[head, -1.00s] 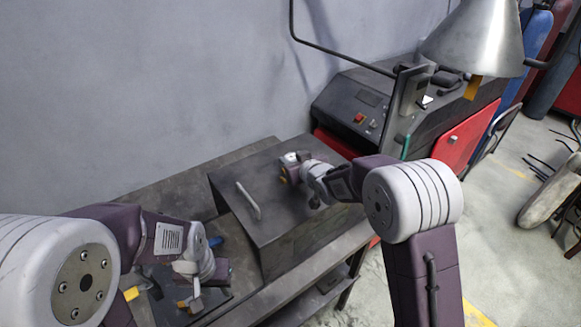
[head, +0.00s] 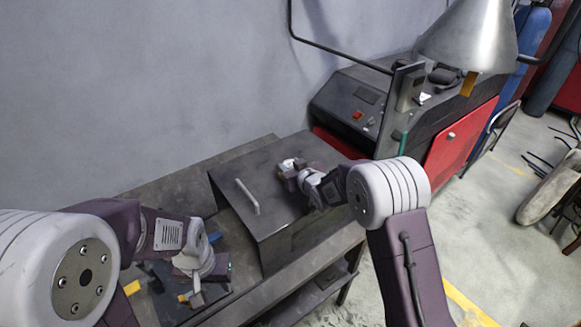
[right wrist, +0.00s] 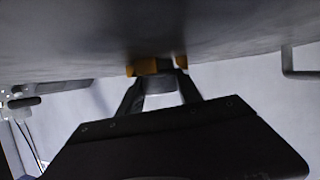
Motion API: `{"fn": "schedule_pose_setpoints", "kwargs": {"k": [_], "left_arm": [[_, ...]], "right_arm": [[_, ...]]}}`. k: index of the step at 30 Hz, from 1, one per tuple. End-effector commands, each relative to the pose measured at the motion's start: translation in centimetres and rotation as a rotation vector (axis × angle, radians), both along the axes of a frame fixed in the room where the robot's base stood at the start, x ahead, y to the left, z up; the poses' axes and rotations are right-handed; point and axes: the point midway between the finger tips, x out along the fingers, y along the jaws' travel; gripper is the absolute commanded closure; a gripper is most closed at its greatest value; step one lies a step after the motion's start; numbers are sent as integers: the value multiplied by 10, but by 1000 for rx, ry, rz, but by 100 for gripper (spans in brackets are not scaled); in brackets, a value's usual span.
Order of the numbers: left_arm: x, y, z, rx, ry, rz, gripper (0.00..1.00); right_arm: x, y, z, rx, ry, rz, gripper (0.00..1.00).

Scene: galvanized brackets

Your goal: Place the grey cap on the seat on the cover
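The cover (head: 275,219) is a dark grey box-like lid with a light bar handle (head: 247,196), on the bench. My right gripper (head: 288,168) is low over the cover's far part. In the right wrist view its yellow fingertips (right wrist: 160,66) are close to the dark surface, with a small grey piece (right wrist: 160,83) between them that appears to be the grey cap. The seat cannot be made out; the gripper may hide it. My left gripper (head: 190,296) is over a dark tray (head: 218,290) at the lower left; its opening is unclear.
A dark machine with a red front (head: 450,145) stands beyond the bench's right end. A metal lamp shade (head: 468,38) hangs at the upper right. The wall is behind the bench.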

Motion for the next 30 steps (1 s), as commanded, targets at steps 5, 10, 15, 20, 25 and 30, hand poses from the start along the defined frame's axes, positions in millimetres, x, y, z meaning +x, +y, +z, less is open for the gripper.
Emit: {"fn": "schedule_pose_setpoints", "kwargs": {"k": [5,10,15,20,25,30], "left_arm": [[0,0,0,0,0,0,64],[0,0,4,0,0,0,64],[0,0,0,0,0,0,64],[0,0,-10,0,0,0,64],[0,0,-18,0,0,0,64],[0,0,-20,0,0,0,64]], "right_arm": [[-1,-1,-4,-3,11,-2,37],[-1,-2,-1,-3,13,-3,37],[-15,-8,7,-3,11,-4,37],[-45,-20,20,-2,8,-3,37],[-78,-34,37,-2,4,-1,37],[-98,-42,47,-2,6,-2,37]]}}
